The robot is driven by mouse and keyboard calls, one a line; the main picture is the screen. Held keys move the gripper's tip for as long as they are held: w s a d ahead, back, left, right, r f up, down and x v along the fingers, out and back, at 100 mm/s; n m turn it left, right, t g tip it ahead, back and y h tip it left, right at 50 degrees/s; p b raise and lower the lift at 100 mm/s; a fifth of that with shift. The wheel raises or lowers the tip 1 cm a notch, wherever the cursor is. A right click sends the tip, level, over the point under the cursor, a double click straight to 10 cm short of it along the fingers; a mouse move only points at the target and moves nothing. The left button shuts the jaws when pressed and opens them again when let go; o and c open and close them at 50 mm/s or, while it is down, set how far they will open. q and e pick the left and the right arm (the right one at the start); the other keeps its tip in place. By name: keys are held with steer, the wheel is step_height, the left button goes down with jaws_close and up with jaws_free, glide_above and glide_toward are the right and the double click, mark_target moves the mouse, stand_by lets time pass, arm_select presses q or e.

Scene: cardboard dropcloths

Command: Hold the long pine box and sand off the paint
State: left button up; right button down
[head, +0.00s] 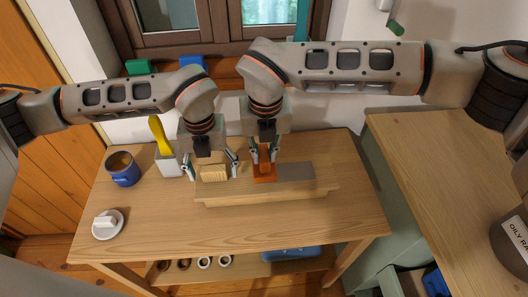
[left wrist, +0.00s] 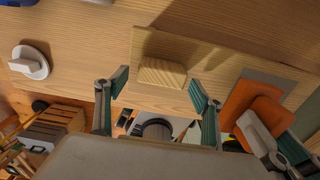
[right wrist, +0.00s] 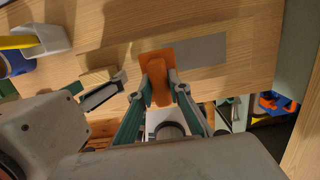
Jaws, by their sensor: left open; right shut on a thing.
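The long pine box (head: 265,196) lies on the wooden table, with a small pine block (head: 213,173) raised on its left part. A grey painted patch (head: 297,171) covers part of its right side; it also shows in the right wrist view (right wrist: 203,48). My left gripper (left wrist: 162,90) is open, its fingers on either side of the pine block and apart from it. My right gripper (head: 265,163) is shut on an orange sanding block (right wrist: 157,64). The sanding block sits at the left edge of the grey patch; whether it touches the wood is unclear.
A blue mug (head: 123,177), a white dish (head: 108,228) with a white piece on it, and a yellow-handled brush (head: 159,134) in a white holder stand at the left. The table front is clear. A second table (head: 440,165) and an oily-rag can (head: 513,242) are at the right.

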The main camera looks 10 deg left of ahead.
arm_select(q)
step_height(320, 180, up, 11)
stand_by(0.3)
steer(key=shift+s+f, duration=0.1)
